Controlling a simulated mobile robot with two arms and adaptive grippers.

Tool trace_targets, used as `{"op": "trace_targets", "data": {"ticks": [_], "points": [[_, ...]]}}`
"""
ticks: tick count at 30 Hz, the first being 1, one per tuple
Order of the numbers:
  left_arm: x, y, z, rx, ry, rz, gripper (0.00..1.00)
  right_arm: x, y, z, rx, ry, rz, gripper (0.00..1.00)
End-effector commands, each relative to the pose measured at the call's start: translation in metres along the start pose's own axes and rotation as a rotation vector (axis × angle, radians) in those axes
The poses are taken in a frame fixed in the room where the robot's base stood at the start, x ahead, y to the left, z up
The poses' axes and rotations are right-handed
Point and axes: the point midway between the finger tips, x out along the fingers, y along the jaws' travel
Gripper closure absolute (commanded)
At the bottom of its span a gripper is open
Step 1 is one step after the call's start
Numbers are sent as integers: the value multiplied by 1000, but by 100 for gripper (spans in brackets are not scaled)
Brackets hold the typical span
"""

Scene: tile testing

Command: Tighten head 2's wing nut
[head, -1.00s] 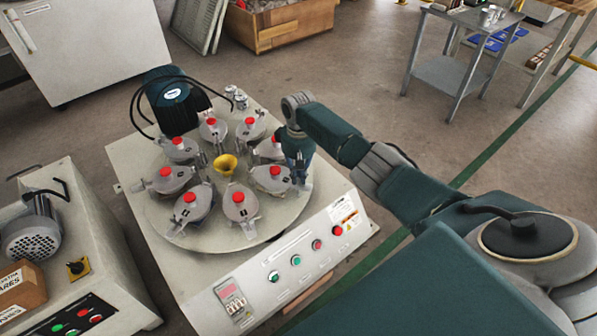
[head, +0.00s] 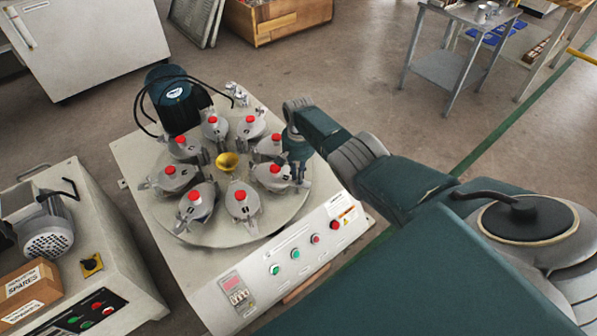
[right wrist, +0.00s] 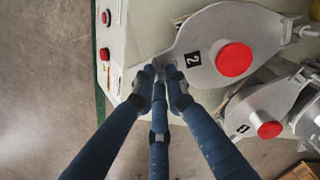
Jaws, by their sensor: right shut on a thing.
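Head 2 (right wrist: 215,48) is a grey metal head with a red cap and a black "2" label in the right wrist view. In the head view, head 2 (head: 268,184) sits on the right side of the round turntable (head: 235,236). My right gripper (right wrist: 160,78) has its three blue fingers closed together at head 2's narrow outer end, where the wing nut is. The fingertips hide most of the nut, so its angle cannot be told. In the head view, my right gripper (head: 300,170) points down at that end. My left gripper is in neither view.
Head 1 (right wrist: 248,120) lies beside head 2, close to my fingers' right. Several similar heads ring a yellow funnel (head: 228,161). A motor (head: 177,98) with black hoses stands behind. The button panel (head: 297,256) is at the machine's front. The floor right of the machine is clear.

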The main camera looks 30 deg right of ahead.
Motion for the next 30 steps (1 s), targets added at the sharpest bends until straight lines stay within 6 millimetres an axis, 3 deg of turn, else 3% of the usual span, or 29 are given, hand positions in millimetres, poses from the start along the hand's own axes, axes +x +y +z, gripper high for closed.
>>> {"op": "trace_targets", "data": {"ticks": [12,28,29,30], "points": [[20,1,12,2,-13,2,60,-1,0,0,178,3,-2,100],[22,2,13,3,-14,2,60,-1,0,-1,201,4,-2,100],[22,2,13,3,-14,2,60,-1,0,-1,201,4,-2,84],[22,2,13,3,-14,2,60,-1,0,-1,201,4,-2,76]]}}
